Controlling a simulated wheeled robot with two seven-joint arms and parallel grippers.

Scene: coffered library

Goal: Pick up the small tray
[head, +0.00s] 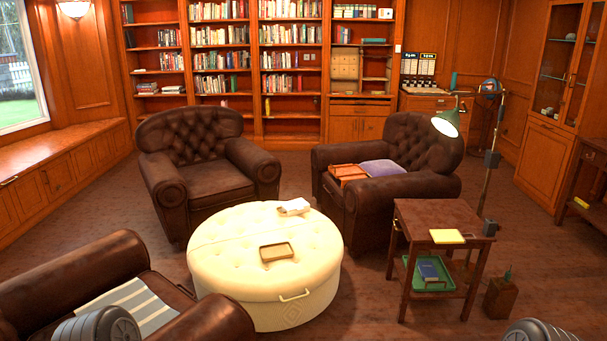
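A small tray (277,252) with a dark rim and tan inside lies on the round cream tufted ottoman (225,262), near its middle. It looks empty. Two other tray-like things show: a green tray (411,284) with a blue book (428,269) on the side table's lower shelf, and an orange-brown tray or box (347,173) on the right armchair. Neither of my grippers is in view. Only grey rounded parts of my arms show at the bottom left and bottom right edges.
A white folded item (294,207) lies on the ottoman's far edge. Brown armchairs stand at back left (205,170), right (415,150) and front left (70,280). A wooden side table (430,217) and floor lamp (489,160) stand right. Carpet (355,300) between ottoman and table is clear.

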